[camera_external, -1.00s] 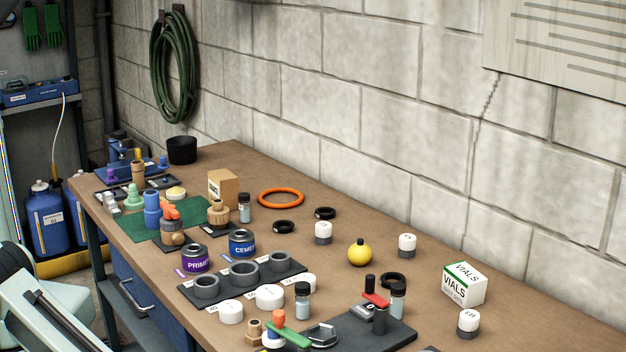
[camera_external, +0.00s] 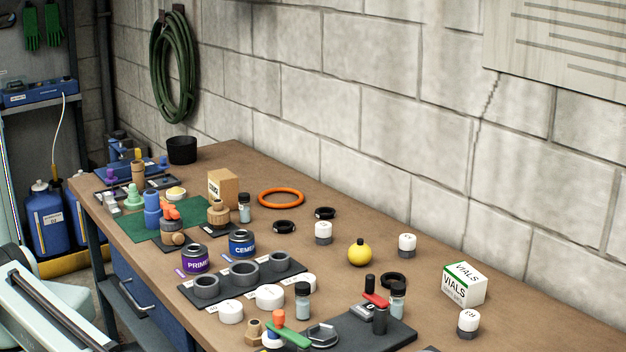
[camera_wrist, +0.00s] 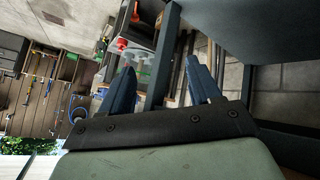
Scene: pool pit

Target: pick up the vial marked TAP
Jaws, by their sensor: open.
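Glass vials with dark caps stand upright on the bench in the external view: one at the front middle (camera_external: 303,302), one on the dark tray at the front right (camera_external: 397,300), and one beside the small cardboard box (camera_external: 244,208). Their marks are too small to read, so I cannot tell which one is marked TAP. My gripper (camera_wrist: 161,78) shows in the wrist view with its two blue fingers spread apart and nothing between them. It is off the bench's work area and far from the vials; the external view does not show it.
A white VIALS carton (camera_external: 464,286) stands at the right. A yellow bulb (camera_external: 360,252), white-capped jars (camera_external: 323,232), a dark holder with grey rings (camera_external: 246,273) and the PRIMER and CEMENT cans (camera_external: 242,243) crowd the bench (camera_external: 395,225). The wall (camera_external: 330,130) closes off the back.

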